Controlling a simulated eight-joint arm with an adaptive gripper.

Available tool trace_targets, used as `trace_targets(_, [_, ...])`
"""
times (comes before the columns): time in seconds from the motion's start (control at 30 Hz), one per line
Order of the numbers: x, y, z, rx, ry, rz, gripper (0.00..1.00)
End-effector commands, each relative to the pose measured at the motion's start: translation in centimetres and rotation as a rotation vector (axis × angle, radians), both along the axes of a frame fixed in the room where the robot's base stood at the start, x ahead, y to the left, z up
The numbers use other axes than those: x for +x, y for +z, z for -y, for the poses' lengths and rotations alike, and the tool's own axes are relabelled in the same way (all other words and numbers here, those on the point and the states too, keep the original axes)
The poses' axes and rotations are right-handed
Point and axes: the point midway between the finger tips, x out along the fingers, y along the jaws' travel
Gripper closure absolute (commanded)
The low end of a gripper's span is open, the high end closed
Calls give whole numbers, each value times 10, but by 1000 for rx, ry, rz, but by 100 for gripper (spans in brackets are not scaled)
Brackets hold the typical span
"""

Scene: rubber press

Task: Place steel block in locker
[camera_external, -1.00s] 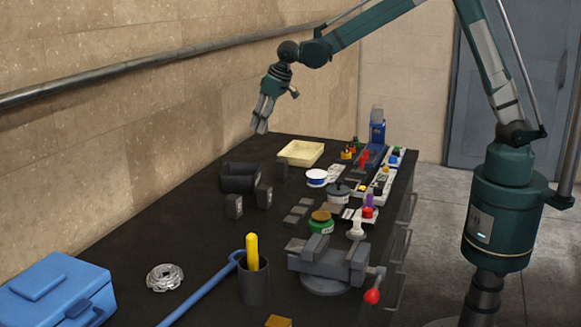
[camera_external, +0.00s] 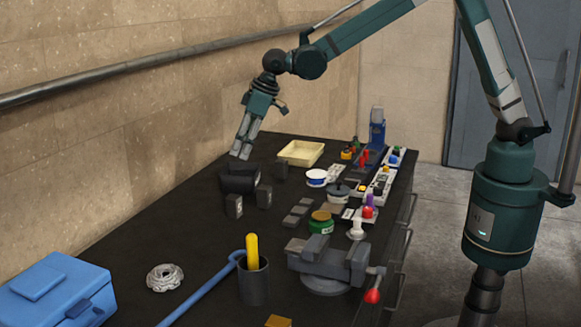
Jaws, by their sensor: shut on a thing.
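My gripper (camera_external: 240,155) hangs with its fingers pointing down, above the far left part of the dark bench and just over a dark, hollow-looking container (camera_external: 238,181). It is shut on a small grey piece that blends with the grey fingers; I take this to be the steel block, but its outline is not clear. Small dark upright blocks stand near the container, one in front (camera_external: 233,206), one to its right (camera_external: 264,196) and one behind (camera_external: 282,170). I cannot tell for certain which thing is the locker.
A cream tray (camera_external: 300,153) lies behind. Jars, coloured parts and a blue device (camera_external: 377,128) line the right side. A vise (camera_external: 327,264), a dark cup (camera_external: 253,283) and a blue toolbox (camera_external: 57,294) are nearer. The bench's left middle is clear.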

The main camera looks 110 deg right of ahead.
Motion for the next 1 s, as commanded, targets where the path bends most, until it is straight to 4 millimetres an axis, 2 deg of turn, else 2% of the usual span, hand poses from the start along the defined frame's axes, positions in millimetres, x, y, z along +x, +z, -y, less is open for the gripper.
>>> trace_targets(0.03, [7, 1, -16, 0, 22, 0, 100])
trace_targets(0.5, [54, 1, -149, 1, 207, 0, 100])
trace_targets(1.0, [82, 1, -298, 0, 403, 0, 100])
